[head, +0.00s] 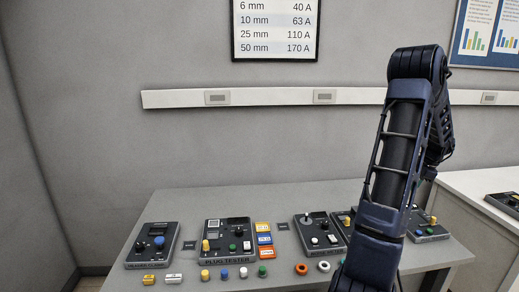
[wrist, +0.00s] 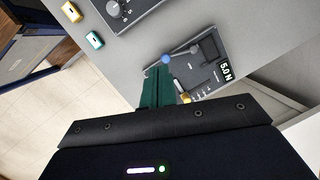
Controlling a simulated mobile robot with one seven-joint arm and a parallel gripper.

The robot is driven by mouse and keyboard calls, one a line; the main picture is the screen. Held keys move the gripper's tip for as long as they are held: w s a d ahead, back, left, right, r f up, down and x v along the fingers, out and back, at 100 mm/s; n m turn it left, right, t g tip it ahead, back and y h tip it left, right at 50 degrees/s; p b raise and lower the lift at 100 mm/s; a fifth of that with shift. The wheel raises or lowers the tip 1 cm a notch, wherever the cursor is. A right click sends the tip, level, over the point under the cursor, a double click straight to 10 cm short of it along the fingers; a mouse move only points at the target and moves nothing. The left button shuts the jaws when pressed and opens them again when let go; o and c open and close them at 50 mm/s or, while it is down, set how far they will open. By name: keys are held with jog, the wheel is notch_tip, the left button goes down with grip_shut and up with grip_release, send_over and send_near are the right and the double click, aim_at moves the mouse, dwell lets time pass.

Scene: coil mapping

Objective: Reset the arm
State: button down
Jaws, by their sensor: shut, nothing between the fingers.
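My gripper (wrist: 158,88) shows in the wrist view as two green fingers pressed together with nothing between them. The fingers overlap part of this tester in the picture; I cannot tell the gap. In the head view my dark blue arm rises on the right, bends at the top, and covers part of the table. The gripper cannot be made out there.
The grey table (head: 300,200) carries a left device (head: 153,245), a plug tester (head: 229,240), orange and blue blocks, several small coloured plugs, and rings (head: 301,269). A white counter (head: 480,190) stands at right. The table's back strip is mostly clear.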

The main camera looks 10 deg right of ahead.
jog(key=s+a+r+n, duration=0.1)
jog(key=a+r+n, duration=0.5)
jog(key=a, duration=0.8)
jog(key=s+a+r+n, duration=0.1)
jog(key=a+r+n, duration=0.3)
jog(key=a+r, duration=0.8)
jog(key=s+a+f+n+t+h, duration=0.2)
jog(key=s+a+n, duration=0.9)
jog(key=s+a, duration=0.7)
jog(key=a, duration=0.4)
jog(key=shift+n+t, duration=0.4)
jog(key=shift+w+a, duration=0.1)
jog(key=shift+a, duration=0.05)
